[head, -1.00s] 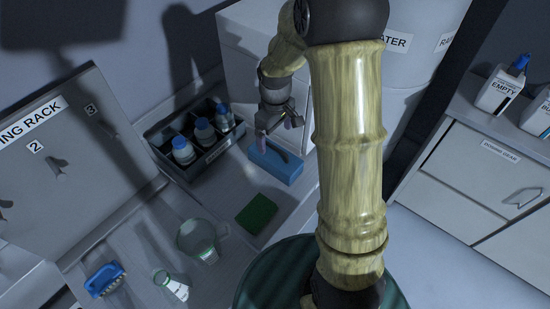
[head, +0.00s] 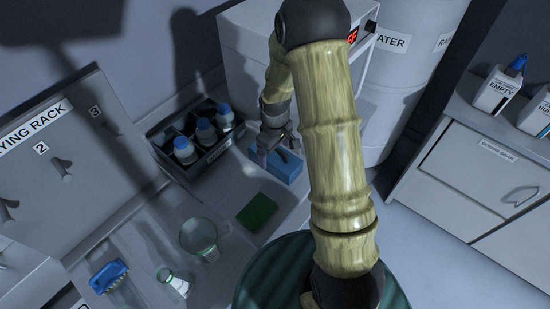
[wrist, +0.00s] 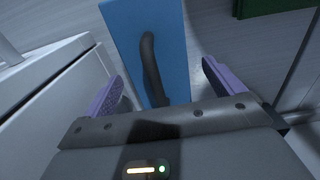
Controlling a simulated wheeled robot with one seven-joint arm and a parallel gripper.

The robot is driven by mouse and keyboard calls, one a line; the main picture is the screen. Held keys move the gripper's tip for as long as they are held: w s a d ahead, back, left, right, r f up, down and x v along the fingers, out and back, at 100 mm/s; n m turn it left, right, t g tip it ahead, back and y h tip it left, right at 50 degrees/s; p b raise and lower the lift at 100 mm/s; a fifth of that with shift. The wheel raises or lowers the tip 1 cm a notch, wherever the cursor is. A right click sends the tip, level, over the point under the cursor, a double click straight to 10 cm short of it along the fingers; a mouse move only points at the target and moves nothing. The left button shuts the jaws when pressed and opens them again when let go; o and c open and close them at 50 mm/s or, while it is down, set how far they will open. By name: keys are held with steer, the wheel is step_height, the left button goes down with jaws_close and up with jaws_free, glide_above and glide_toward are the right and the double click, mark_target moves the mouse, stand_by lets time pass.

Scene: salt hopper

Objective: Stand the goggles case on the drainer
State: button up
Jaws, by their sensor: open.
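The goggles case appears to be the blue box (head: 287,170) with a dark curved handle on top, lying on the light worktop. In the wrist view the blue case (wrist: 177,60) lies ahead of my gripper (wrist: 162,78), its near end between the two purple-padded fingers. My gripper (head: 273,144) is open, at the case's far left end in the head view, and holds nothing. The contact between fingers and case cannot be made out. A pale grooved surface beneath the glassware (head: 145,243) may be the drainer; no label for it shows.
A green pad (head: 257,213) lies near the case. A dark crate (head: 207,160) of blue-capped bottles stands behind left. A beaker (head: 198,238), a flask (head: 172,282) and a blue brush (head: 107,275) stand or lie lower left. A pegged drying rack (head: 55,180) rises left.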

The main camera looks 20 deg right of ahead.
mark_target(275, 154)
steer(key=shift+w+f+p, duration=0.1)
steer(key=shift+f+p, duration=0.4)
steer(key=shift+f, duration=1.5)
steer(key=shift+w, duration=0.1)
steer(key=c, duration=1.3)
steer(key=shift+r, duration=0.15)
steer(key=shift+d+r, duration=0.1)
steer(key=shift+r, duration=0.1)
step_height(275, 154, up, 9)
steer(key=shift+r+b, duration=0.2)
steer(key=shift+b, duration=0.85)
